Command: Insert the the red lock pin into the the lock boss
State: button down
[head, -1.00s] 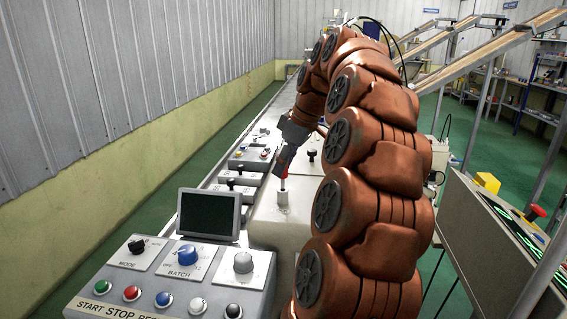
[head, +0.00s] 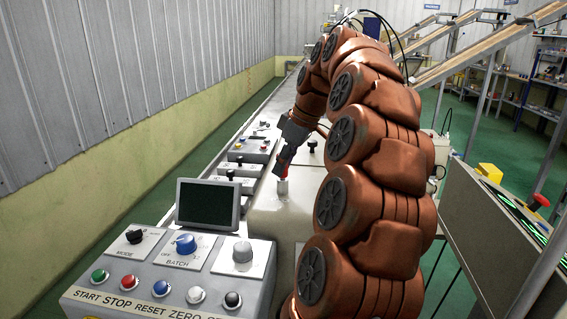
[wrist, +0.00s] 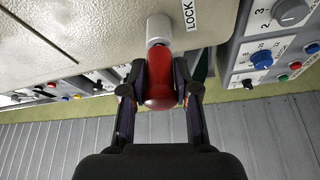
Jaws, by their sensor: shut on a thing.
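The red lock pin (wrist: 160,82) is between the two fingers of my gripper (wrist: 160,95), which is shut on its red handle. The lock boss (wrist: 158,27) is a short grey metal cylinder beside a "LOCK" label. The handle lines up with the boss, and its lower end is at or very close to the boss top. Little or no bare metal shank shows between them. In the head view the lock boss (head: 283,187) stands upright on the pale machine top, with the red lock pin (head: 284,172) just above it, partly hidden by my gripper (head: 284,168).
A control panel with a small screen (head: 207,203), knobs and buttons stands in front at the left. More small knob panels (head: 238,168) line the machine behind it. A grey cabinet with a red button (head: 537,202) stands at the right.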

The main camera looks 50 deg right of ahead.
jog(key=shift+f, duration=0.15)
jog(key=c, duration=0.8)
grip_release()
jog(key=shift+s+d+r, duration=0.8)
jog(key=shift+s, duration=1.35)
jog(key=shift+s+d+r, duration=0.75)
jog(key=shift+s+d, duration=0.1)
jog(key=shift+s, duration=1.25)
jog(key=shift+s+d+r, duration=0.8)
jog(key=shift+s, duration=1.35)
jog(key=shift+s, duration=0.1)
